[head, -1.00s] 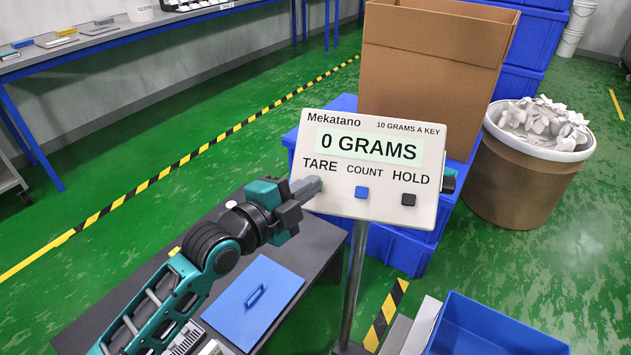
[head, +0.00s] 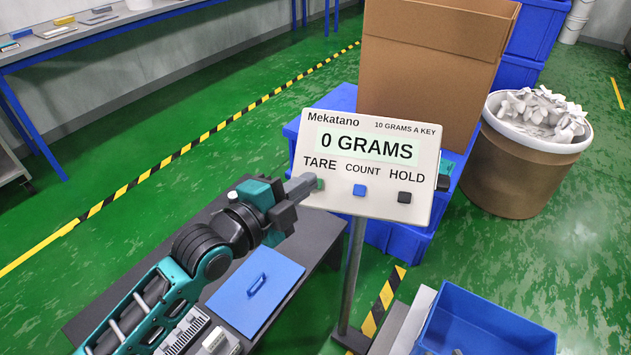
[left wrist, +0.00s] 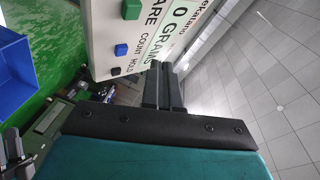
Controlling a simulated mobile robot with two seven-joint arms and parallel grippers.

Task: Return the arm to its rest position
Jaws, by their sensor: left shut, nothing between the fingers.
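My left gripper (head: 303,187) is shut and empty. Its fingertips are at the left edge of the scale's display panel (head: 430,205), by the green button (head: 320,184) under TARE. I cannot tell whether they touch it. The panel reads 0 GRAMS and stands on a grey post (head: 353,275). In the left wrist view the shut fingers (left wrist: 160,75) point up beside the panel (left wrist: 103,40), and the green button (left wrist: 131,9) is clear of them. My right gripper cannot be made out; a small dark and teal part shows behind the panel's right edge.
A blue bin (head: 490,320) is at lower right. A cardboard box (head: 430,70) on blue crates and a drum (head: 520,175) of white parts stand behind. Green floor is open at left.

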